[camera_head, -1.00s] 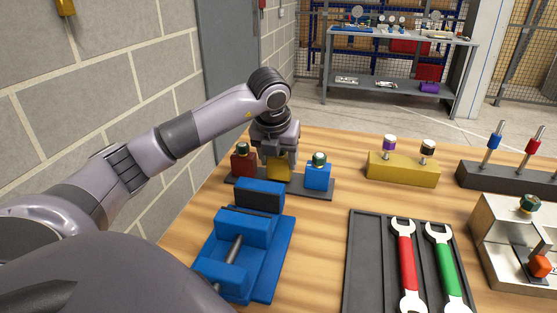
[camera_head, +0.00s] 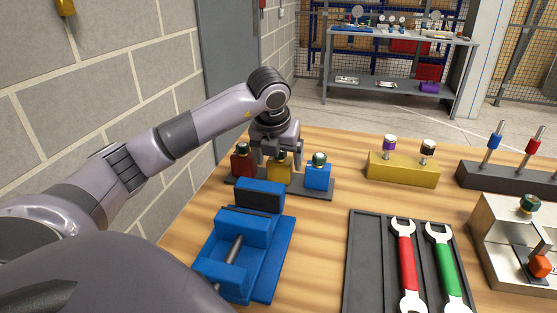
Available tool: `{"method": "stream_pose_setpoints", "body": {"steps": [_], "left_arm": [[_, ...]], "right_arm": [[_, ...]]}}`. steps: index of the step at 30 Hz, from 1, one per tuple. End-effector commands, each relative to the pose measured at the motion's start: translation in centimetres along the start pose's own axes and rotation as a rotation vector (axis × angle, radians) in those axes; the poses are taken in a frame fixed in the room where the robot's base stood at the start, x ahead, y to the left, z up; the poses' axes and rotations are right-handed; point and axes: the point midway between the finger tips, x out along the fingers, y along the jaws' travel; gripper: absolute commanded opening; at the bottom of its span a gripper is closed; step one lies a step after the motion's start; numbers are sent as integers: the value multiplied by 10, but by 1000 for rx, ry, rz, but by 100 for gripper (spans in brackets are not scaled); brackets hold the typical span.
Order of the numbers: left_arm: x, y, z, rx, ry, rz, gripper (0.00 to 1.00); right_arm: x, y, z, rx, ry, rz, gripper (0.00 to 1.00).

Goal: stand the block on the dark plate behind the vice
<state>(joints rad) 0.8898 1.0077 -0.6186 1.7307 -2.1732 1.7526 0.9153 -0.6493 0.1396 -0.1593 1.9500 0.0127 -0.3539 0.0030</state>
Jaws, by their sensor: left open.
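The dark plate (camera_head: 318,193) lies on the table behind the blue vice (camera_head: 248,238). A yellow block (camera_head: 279,173) stands upright on it, between a dark red block (camera_head: 243,164) and a blue block (camera_head: 318,177). Each has a fitting on top; the yellow block's is partly hidden by my gripper. My left gripper (camera_head: 277,153) points down over the yellow block with its fingers spread, open. I cannot tell whether a finger touches the block. The vice hides part of the plate's front. My right gripper is not in view.
A black tray (camera_head: 357,272) with a red wrench (camera_head: 406,265) and a green wrench (camera_head: 447,262) lies right of the vice. A yellow holder (camera_head: 402,171), a dark holder (camera_head: 508,180) and a metal fixture (camera_head: 510,248) stand further right. A block wall (camera_head: 70,125) runs close on the left.

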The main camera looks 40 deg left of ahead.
Motion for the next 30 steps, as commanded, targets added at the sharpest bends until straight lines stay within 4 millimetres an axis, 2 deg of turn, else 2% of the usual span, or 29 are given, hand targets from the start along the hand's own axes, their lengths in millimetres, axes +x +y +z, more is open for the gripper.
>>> {"method": "stream_pose_setpoints", "body": {"steps": [9,13,19,30], "left_arm": [[-71,-1,1,0,-7,-4,85],[-94,0,1,0,-5,-2,85],[-108,0,0,0,-2,0,85],[-110,0,0,0,-1,0,85]], "right_arm": [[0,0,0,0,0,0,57],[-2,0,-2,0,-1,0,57],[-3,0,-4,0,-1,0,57],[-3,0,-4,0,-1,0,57]]}}
